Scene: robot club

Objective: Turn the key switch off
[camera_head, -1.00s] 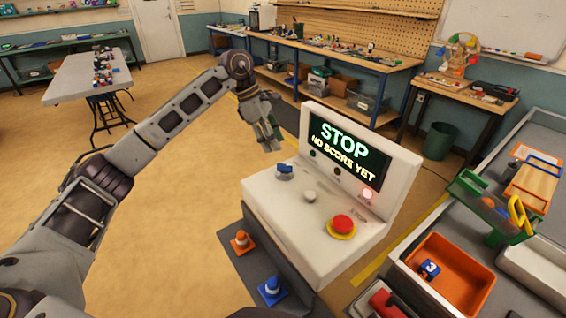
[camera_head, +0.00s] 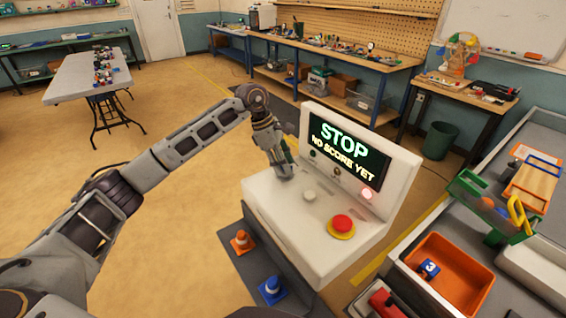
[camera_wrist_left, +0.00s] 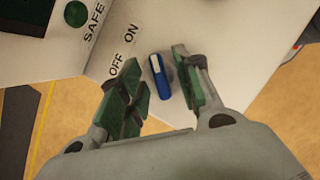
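The key switch (camera_wrist_left: 160,76) has a blue handle with a white stripe, on the white console top (camera_wrist_left: 215,30). Its stripe points nearer the ON label (camera_wrist_left: 131,33) than the OFF label (camera_wrist_left: 117,65). My left gripper (camera_wrist_left: 157,84) is open, its green-padded fingers on either side of the handle, with gaps visible. In the head view my left gripper (camera_head: 284,171) points down over the console's left part and hides the switch. The console screen (camera_head: 347,150) reads STOP, NO SCORE YET. My right gripper is not in view.
A green SAFE-labelled lamp (camera_wrist_left: 76,13) is near the switch. A workbench with bins (camera_head: 455,270) is at right.

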